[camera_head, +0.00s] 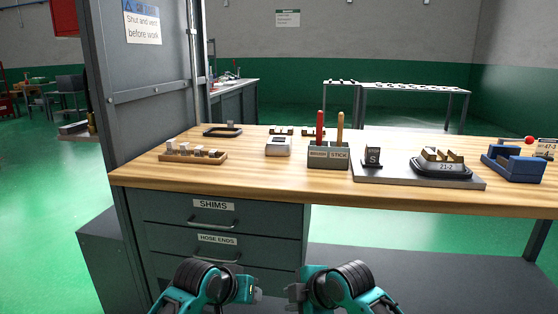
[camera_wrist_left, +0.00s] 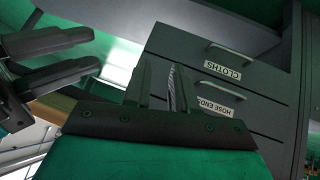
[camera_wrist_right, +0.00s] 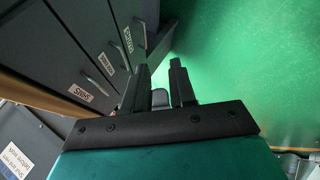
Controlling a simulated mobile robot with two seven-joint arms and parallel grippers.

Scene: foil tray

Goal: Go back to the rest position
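My left gripper (camera_head: 250,291) and right gripper (camera_head: 296,292) are low in the head view, in front of the workbench's drawers and below its wooden top (camera_head: 240,185). They point inward toward each other, with a small gap between them. Neither gripper touches the bench.
On the bench stand a wooden block rack (camera_head: 180,157), a grey holder (camera_head: 328,156) with red and tan sticks, a grey plate (camera_head: 400,178) bearing a dark tray (camera_head: 441,169), and a blue fixture (camera_head: 515,164). A grey cabinet door (camera_head: 150,75) rises at the left.

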